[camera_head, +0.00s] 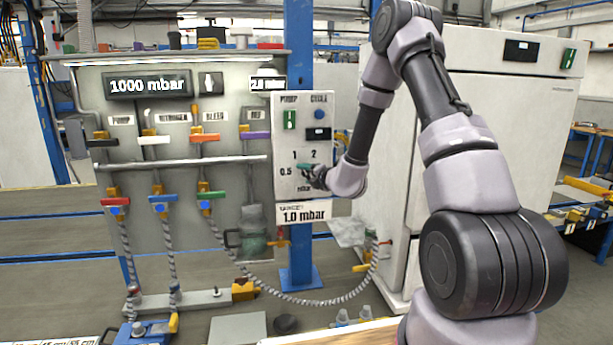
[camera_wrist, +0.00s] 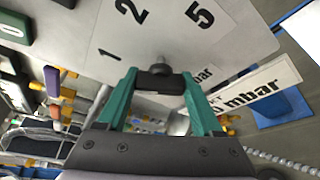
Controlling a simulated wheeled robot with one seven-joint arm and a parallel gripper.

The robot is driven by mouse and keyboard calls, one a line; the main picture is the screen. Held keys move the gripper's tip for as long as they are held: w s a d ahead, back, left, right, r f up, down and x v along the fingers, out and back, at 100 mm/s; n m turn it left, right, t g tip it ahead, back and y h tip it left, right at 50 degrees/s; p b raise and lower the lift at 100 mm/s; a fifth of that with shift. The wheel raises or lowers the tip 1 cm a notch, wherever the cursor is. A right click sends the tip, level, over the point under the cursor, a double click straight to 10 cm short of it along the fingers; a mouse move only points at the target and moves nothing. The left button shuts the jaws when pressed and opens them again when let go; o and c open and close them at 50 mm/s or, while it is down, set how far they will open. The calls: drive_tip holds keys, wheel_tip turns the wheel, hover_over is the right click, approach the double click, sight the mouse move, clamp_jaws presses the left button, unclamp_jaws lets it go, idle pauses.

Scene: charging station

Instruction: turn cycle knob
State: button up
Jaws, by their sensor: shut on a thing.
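The grey control panel (camera_head: 319,190) has a dial with printed numbers 0.5, 1, 2 and "mbar" in the head view. The wrist view shows the dial face (camera_wrist: 185,30) close up, with 1, 2 and 5 readable. A dark knob (camera_wrist: 160,83) on a short metal stem stands out from this face. My gripper (camera_wrist: 159,76) is shut on the knob, with one green finger on each side. In the head view my gripper (camera_head: 307,170) reaches the panel from the right and hides the knob. I cannot tell which number the knob points to.
A "TARGET 1.0 mbar" label (camera_head: 303,214) hangs below the panel. A blue button (camera_head: 320,114) under "CYCLE" and a green switch (camera_head: 289,119) sit above the dial. A display (camera_head: 148,85) reads 1000 mbar, above several coloured valve handles. A white cabinet (camera_head: 480,140) stands behind my arm.

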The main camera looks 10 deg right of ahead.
drive_tip(key=shift+f, duration=0.1)
idle(0.3)
drive_tip(key=o, duration=1.4)
drive_tip(key=shift+c, duration=0.2)
drive_tip(key=v, duration=1.1)
